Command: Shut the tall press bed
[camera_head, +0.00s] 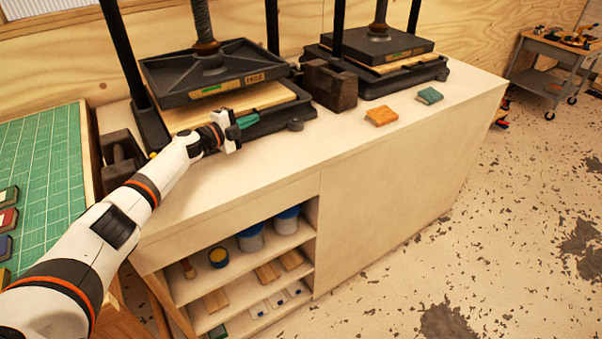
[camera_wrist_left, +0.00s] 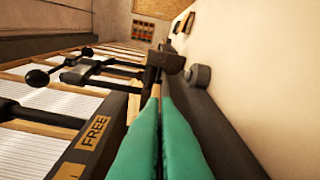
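The left press has a dark raised platen (camera_head: 215,72) on a thick screw. Below it, its dark bed (camera_head: 262,128) with a pale wooden board (camera_head: 262,97) sticks out toward the front of the bench. A small round knob (camera_head: 296,125) is at the bed's front right, also in the left wrist view (camera_wrist_left: 200,75). My left gripper (camera_head: 248,120) lies along the bed's front edge, teal fingertips pointing right. In the left wrist view its fingers (camera_wrist_left: 160,130) are together with nothing visible between them. Contact with the bed cannot be told. My right gripper is in neither view.
A second press (camera_head: 385,50) stands at the right, a dark iron block (camera_head: 330,87) between the presses. Orange (camera_head: 381,116) and green (camera_head: 430,96) books lie on the bench (camera_head: 340,165). Another dark block (camera_head: 121,160) is at left, beside a green cutting mat (camera_head: 45,165).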

